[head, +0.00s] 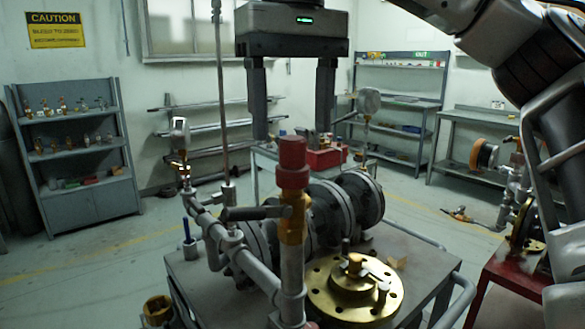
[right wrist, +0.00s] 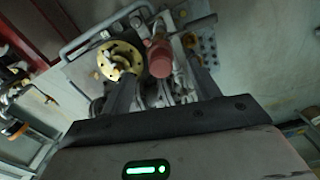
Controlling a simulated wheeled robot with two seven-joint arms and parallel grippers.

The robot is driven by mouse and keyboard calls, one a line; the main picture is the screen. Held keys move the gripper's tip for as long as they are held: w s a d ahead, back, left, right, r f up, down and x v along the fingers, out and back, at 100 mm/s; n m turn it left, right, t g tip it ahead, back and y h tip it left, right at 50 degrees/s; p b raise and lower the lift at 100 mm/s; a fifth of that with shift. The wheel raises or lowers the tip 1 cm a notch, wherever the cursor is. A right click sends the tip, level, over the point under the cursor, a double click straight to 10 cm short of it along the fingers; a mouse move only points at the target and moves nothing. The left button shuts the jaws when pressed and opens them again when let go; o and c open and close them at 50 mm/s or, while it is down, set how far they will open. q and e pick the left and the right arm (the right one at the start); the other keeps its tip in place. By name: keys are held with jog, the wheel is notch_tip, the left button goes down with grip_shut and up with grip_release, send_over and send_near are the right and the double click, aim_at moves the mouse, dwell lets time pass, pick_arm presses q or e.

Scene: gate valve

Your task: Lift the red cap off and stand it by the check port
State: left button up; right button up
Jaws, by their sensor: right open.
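The red cap (head: 292,162) sits upright on top of a brass fitting (head: 293,218) on a vertical pipe. It also shows in the right wrist view (right wrist: 160,58). My right gripper (head: 290,132) is open and empty, fingers pointing down. In the head view its fingers lie above and to either side of the cap, with no visible contact. In the right wrist view the gripper (right wrist: 163,82) has the cap between and beyond its fingers. I cannot tell which fitting is the check port. My left gripper is not in view.
A brass flange (head: 385,298) lies on the grey cart (head: 425,262), right of the pipe. A black lever (head: 255,213) and a tall thin rod (head: 222,100) stand left of the cap. A dark flanged valve body (head: 352,205) is behind. A red stand (head: 500,285) is at right.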

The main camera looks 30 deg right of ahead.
aim_at(292, 137)
notch_tip(292, 137, down, 4)
jog(key=shift+f+b, duration=0.15)
jog(key=shift+b, duration=0.95)
jog(key=shift+f, duration=0.25)
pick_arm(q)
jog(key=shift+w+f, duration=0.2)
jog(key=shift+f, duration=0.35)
pick_arm(e)
jog(key=shift+a, duration=0.1)
jog(key=c, duration=1.1)
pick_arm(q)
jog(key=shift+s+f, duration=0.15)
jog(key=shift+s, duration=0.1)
pick_arm(e)
jog(key=shift+r, duration=0.1)
